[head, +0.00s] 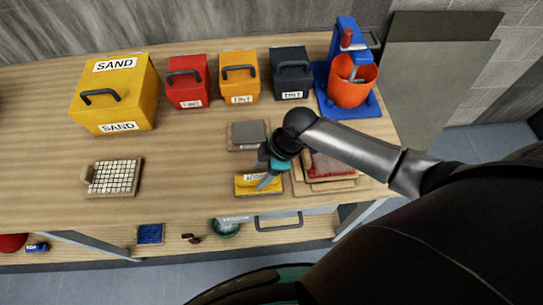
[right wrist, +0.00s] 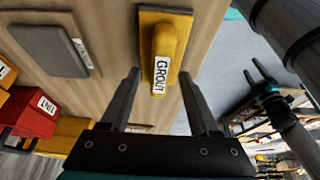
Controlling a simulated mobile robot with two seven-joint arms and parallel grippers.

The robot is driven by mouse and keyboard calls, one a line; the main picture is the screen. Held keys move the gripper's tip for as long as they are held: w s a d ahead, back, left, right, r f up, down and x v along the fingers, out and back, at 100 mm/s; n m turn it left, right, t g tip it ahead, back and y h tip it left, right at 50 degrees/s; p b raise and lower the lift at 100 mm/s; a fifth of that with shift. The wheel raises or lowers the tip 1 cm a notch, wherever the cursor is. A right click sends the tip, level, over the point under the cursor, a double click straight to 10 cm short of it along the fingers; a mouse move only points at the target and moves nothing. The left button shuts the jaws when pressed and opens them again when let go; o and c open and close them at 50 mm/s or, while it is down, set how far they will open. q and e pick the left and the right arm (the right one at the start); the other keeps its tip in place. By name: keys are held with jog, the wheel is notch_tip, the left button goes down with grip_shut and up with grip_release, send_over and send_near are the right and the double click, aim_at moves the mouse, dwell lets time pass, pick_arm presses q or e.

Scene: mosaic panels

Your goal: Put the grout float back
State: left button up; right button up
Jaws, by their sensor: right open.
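In the right wrist view the float (right wrist: 166,45) is handle side up, just beyond the fingertips. My right gripper (head: 267,180) is open over the float, in front of part of it in the head view. In the right wrist view its two fingers (right wrist: 160,82) stand apart and hold nothing. My left gripper is out of the head view.
A grey labelled slab (head: 247,134) lies behind the float, and stacked boards with a red panel (head: 327,168) lie to its right. A tile panel (head: 113,177) lies left. Yellow (head: 117,92), red (head: 188,80), orange and black boxes and a blue stand line the back.

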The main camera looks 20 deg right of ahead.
jog(key=v, duration=0.9)
jog(key=shift+r+p, duration=0.3)
jog(key=shift+r, duration=0.1)
jog(key=shift+s+d, duration=0.1)
